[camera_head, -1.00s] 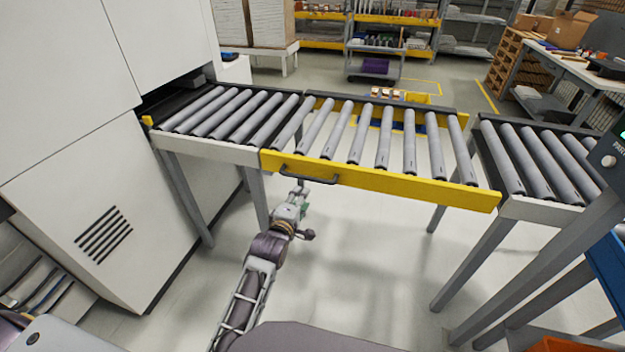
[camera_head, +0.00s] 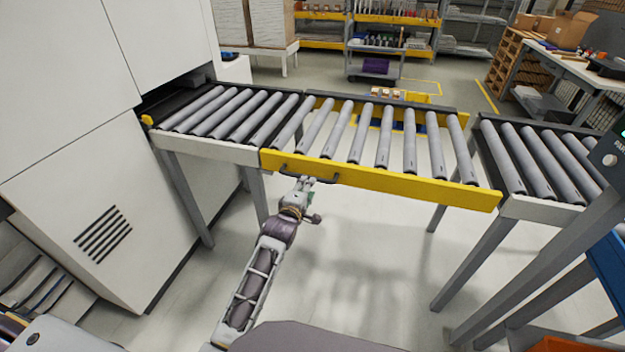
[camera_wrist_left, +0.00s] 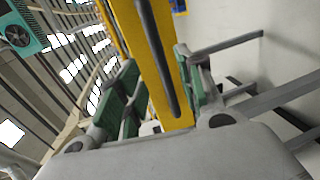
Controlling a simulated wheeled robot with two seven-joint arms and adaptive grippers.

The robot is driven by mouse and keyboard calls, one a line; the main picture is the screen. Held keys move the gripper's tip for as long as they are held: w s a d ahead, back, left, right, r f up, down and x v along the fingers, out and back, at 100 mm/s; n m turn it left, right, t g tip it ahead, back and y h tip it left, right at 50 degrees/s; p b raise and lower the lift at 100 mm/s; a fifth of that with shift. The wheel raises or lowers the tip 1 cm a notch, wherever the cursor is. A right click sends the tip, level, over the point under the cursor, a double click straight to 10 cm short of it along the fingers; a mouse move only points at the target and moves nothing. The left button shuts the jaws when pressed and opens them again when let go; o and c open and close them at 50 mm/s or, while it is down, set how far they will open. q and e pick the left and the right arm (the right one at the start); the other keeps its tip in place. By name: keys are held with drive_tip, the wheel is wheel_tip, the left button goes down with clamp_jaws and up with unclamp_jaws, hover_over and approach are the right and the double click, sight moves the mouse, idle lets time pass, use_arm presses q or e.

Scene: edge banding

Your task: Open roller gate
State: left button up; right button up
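The roller gate (camera_head: 400,184) is a yellow-framed section of grey rollers. It lies level, bridging the left conveyor and the right conveyor. A dark bar handle (camera_head: 328,181) is on its front yellow beam, near the left end. My left gripper (camera_head: 306,181) is at the handle, reaching up from below and in front. In the left wrist view, the green-padded fingers of the gripper (camera_wrist_left: 160,78) are apart. The dark handle bar (camera_wrist_left: 153,45) and yellow beam (camera_wrist_left: 132,30) run between them. Contact with the bar cannot be told. My right gripper is out of view.
The left conveyor (camera_head: 210,149) adjoins a white machine (camera_head: 70,130). The right conveyor (camera_head: 545,210) stands on grey legs. The floor (camera_head: 370,260) under the gate is clear. A cart (camera_head: 375,65) and shelves stand behind.

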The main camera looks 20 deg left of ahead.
use_arm(q)
drive_tip(key=shift+b+x, duration=0.3)
drive_tip(key=shift+x, duration=3.3)
drive_tip(key=shift+w, duration=0.1)
clamp_jaws()
